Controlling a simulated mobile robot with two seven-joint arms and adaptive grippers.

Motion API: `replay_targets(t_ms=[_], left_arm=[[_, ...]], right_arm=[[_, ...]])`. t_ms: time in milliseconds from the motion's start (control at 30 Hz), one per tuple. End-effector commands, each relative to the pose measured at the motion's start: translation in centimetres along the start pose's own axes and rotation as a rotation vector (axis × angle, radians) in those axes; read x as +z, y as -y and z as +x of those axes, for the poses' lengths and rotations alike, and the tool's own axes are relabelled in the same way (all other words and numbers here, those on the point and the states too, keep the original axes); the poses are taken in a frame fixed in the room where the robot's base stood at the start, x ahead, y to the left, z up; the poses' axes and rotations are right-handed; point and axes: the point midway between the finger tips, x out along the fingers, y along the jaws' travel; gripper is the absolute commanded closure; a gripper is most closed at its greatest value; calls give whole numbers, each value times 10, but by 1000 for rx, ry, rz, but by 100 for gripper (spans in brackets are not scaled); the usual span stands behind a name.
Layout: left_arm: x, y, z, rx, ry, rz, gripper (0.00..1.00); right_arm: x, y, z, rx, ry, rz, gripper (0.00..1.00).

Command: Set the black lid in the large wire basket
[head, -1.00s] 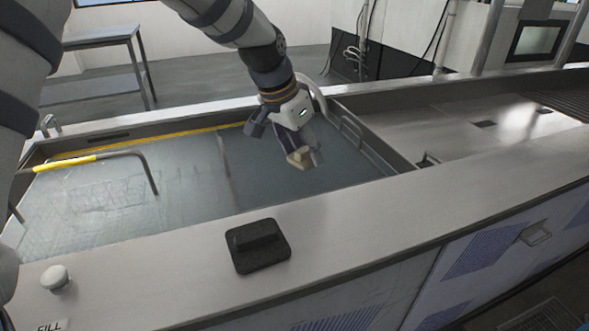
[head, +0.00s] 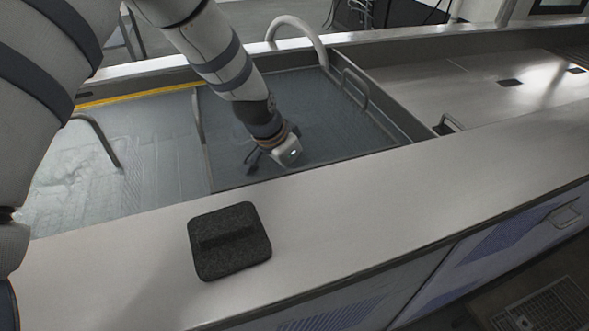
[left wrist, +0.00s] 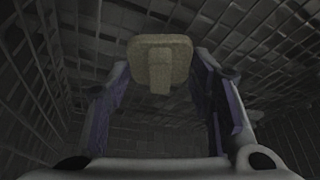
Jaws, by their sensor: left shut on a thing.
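The black lid (head: 229,240), a flat rounded square with a raised grip bar, lies on the bench's front ledge, apart from my gripper. My left gripper (head: 262,160) reaches down into the tank behind the ledge; its fingertips are mostly hidden in the head view. In the left wrist view, its fingers (left wrist: 160,85) are shut on a tan lid (left wrist: 160,50) with a stub handle, not the black one. Wire mesh walls of a basket (left wrist: 265,50) surround it there. In the head view a handle (head: 357,90) stands at the tank's right side. My right gripper is not in view.
The tank's left part (head: 110,190) holds clear liquid, with a bent handle (head: 97,138) above it. A steel worktop (head: 480,95) lies to the right. The front ledge (head: 400,190) is clear right of the black lid.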

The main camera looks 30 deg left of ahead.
Motion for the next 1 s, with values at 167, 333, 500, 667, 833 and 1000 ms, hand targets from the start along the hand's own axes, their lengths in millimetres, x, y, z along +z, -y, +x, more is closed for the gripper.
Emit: replay_targets(t_ms=[167, 333, 500, 667, 833, 1000], left_arm=[[-1, 0, -1, -1, -3, 1, 100], [0, 0, 0, 0, -1, 0, 31], [0, 0, 0, 0, -1, 1, 31], [-2, 0, -2, -1, -3, 1, 31], [-6, 0, -42, -4, -12, 2, 31], [-6, 0, -90, -5, -14, 3, 31]], right_arm=[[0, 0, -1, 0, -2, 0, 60], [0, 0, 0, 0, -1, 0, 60], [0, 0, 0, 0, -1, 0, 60], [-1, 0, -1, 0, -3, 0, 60], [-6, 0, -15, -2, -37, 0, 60], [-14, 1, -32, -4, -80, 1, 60]])
